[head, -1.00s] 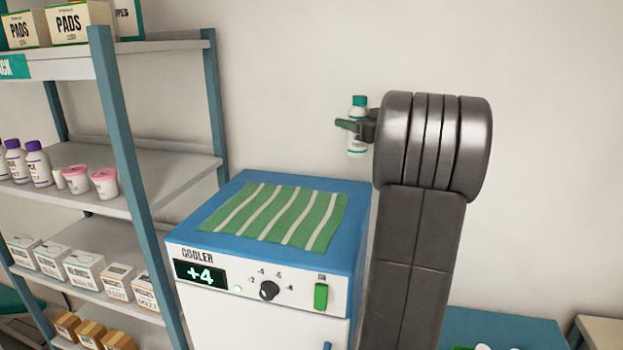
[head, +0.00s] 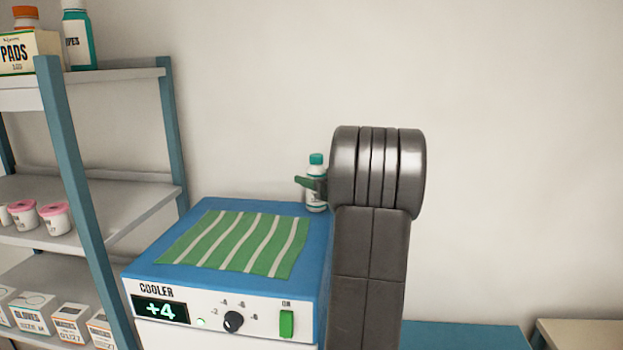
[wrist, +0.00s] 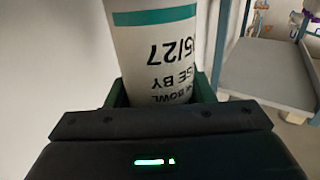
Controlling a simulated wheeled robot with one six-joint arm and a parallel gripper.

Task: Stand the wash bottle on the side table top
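The wash bottle (head: 316,193) is white with a teal cap and stands upright in my gripper (head: 312,186), at the back right corner of the cooler in the head view. In the wrist view the bottle's white body (wrist: 155,50), with a teal band and dark print, sits between the green fingers (wrist: 160,95). The fingers press against both its sides. The bottle's base is hidden in the wrist view, and the head view does not show clearly what is under it. A blue top (head: 465,336) and a beige top (head: 580,334) show at lower right; I cannot tell which is the side table.
A cooler (head: 225,310) with a green striped cloth (head: 235,242) on its blue top stands left of my arm. A shelf rack (head: 75,150) with pots, boxes and bottles is at far left. The wall behind is bare.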

